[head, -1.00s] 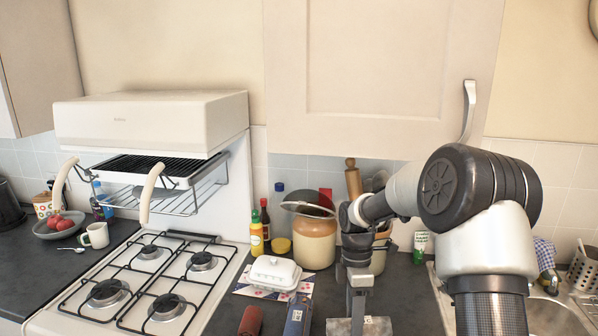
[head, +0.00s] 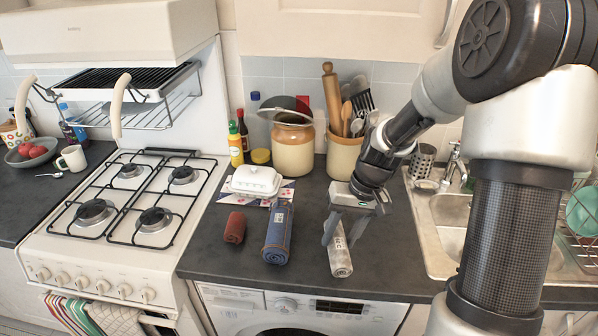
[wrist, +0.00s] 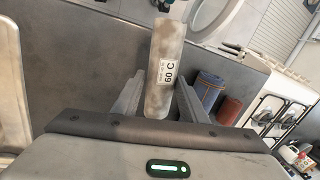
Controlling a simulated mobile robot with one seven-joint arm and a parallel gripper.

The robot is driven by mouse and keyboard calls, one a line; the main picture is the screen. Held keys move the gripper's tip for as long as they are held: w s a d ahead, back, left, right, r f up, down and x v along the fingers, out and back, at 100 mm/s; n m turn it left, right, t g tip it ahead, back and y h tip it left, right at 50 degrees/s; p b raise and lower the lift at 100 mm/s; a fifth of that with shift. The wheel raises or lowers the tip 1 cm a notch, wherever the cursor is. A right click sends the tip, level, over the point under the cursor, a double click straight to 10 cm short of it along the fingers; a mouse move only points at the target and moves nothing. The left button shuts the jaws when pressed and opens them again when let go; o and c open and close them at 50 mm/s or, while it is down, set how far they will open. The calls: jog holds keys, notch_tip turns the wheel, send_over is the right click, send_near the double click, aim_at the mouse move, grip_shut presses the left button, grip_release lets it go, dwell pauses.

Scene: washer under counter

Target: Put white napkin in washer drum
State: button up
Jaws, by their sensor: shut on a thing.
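The white napkin (head: 341,260) is a rolled, greyish-white cloth with a "60 C" label, lying at the front of the dark counter. My gripper (head: 336,238) points down over it with a finger on each side and is shut on its rear part. In the wrist view, the napkin (wrist: 166,62) sticks out from between my gripper's fingers (wrist: 158,98). The washer (head: 300,306) is under the counter, below and left of the napkin. Only the top of its round door (head: 285,332) shows in the head view; the drum inside is hidden there.
A blue roll (head: 278,235) and a red roll (head: 235,227) lie left of the napkin. Behind them are a white butter dish (head: 256,181) and a crock (head: 293,150). The stove (head: 125,215) stands left, the sink (head: 450,213) right. Bare counter (head: 385,255) lies right of the napkin.

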jog(key=w+r+m+b, duration=0.2)
jog(key=w+b, duration=0.2)
jog(key=w, duration=1)
jog(key=shift+t, duration=0.3)
jog(key=f, duration=0.9)
jog(key=shift+w+d+f, duration=0.15)
jog(key=shift+w+d, duration=0.15)
jog(key=shift+w, duration=0.05)
jog(key=shift+f, duration=0.15)
jog(key=o, duration=1.2)
